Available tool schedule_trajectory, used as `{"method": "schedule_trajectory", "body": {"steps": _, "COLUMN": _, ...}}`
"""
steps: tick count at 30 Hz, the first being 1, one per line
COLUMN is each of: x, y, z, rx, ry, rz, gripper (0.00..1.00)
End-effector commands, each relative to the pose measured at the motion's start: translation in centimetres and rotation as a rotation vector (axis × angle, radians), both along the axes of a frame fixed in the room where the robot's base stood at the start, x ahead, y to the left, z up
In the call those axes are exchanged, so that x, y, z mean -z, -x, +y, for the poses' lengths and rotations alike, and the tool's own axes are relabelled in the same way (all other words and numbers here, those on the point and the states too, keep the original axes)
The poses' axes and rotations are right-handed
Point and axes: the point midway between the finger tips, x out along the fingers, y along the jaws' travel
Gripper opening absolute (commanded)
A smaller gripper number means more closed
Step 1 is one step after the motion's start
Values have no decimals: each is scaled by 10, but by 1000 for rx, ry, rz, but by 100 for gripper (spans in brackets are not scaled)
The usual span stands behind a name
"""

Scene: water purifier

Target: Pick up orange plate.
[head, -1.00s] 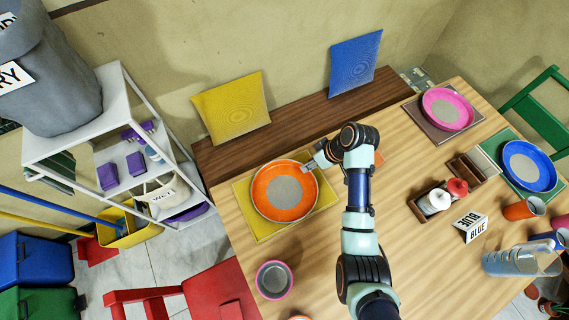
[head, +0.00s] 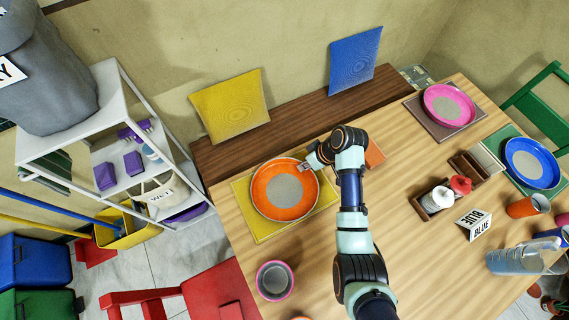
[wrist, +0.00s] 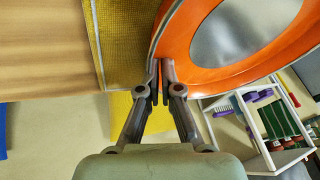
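The orange plate (head: 262,203) has a grey centre and sits over a yellow mat (head: 258,231) at the left of the wooden table. My gripper (head: 305,167) is at the plate's upper right rim. In the wrist view, the two fingertips of my gripper (wrist: 160,75) are close together at the orange plate's rim (wrist: 178,35), which appears pinched between them. I cannot tell whether the plate is clear of the mat.
A cup (head: 275,280) stands below the mat. A pink plate (head: 449,105) and a blue plate (head: 531,163) lie on the right. A wooden caddy (head: 423,208) with shakers and a BLUE sign (head: 474,224) stand right of my arm. A wooden bench (head: 225,163) runs behind the table.

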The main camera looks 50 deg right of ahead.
Motion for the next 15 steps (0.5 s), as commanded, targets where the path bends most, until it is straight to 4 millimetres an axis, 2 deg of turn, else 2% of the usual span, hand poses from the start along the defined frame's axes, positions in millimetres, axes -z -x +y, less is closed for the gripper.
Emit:
{"method": "schedule_trajectory", "body": {"steps": 12, "x": 0, "y": 0, "z": 0, "rx": 1, "ry": 0, "rz": 1, "gripper": 0}}
{"method": "schedule_trajectory", "body": {"steps": 15, "x": -7, "y": 0, "z": -1, "rx": 1, "ry": 2, "rz": 0, "gripper": 0}}
